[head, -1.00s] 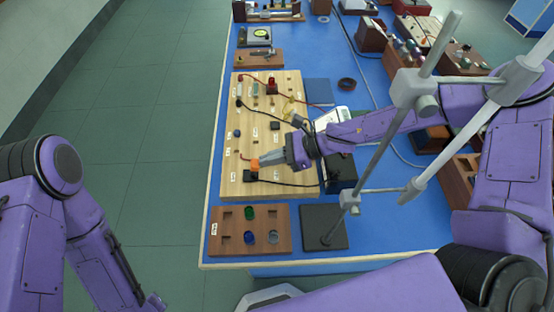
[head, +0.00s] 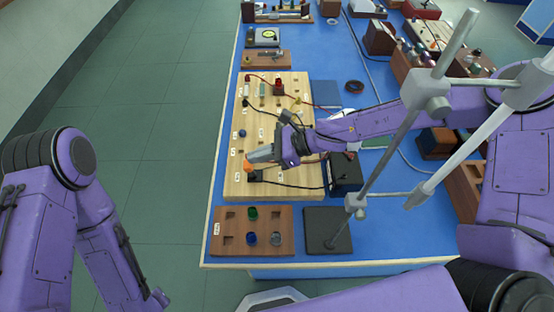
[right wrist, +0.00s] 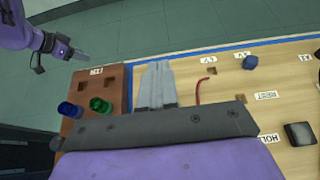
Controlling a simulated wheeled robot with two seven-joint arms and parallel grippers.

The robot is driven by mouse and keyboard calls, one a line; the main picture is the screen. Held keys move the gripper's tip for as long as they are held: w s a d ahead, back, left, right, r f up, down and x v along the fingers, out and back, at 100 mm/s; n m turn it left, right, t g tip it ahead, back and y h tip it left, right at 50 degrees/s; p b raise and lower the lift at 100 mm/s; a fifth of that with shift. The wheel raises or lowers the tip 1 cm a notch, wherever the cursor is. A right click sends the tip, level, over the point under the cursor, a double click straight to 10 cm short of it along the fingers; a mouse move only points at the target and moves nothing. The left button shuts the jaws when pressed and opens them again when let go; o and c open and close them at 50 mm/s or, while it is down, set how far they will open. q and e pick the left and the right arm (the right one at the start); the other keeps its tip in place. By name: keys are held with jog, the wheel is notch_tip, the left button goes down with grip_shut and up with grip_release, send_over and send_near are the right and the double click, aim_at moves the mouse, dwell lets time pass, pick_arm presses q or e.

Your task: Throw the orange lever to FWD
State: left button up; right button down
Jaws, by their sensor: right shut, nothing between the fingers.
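The orange lever (head: 248,165) is at the near left of the pale wooden board (head: 262,190). My right gripper (head: 253,156) comes in from the right with its grey fingers shut and empty, against or just above the lever; I cannot tell whether they touch. In the right wrist view the shut fingers (right wrist: 157,85) lie beside a thin red curved piece (right wrist: 202,89); the orange lever is not visible there. The labels around it are too small to read in the head view. My left arm's end (head: 155,300) is low on the left, and its fingers are unclear.
A brown tray (head: 222,237) with green and blue cups stands in front of the board. A grey stand (head: 327,243) with tall rods rises to the right, near my right arm. Cables cross the board. The floor left of the table is clear.

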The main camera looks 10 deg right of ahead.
jog(key=shift+r+p, duration=0.7)
jog(key=shift+r, duration=0.1)
jog(key=s+d+r+p, duration=0.1)
jog(key=d+r+p, duration=0.2)
jog(key=d+r, duration=0.5)
notch_tip(320, 180, up, 2)
jog(key=shift+s+d+r, duration=0.1)
jog(key=shift+s+d, duration=0.1)
jog(key=shift+s, duration=0.2)
jog(key=shift+w+a, duration=0.1)
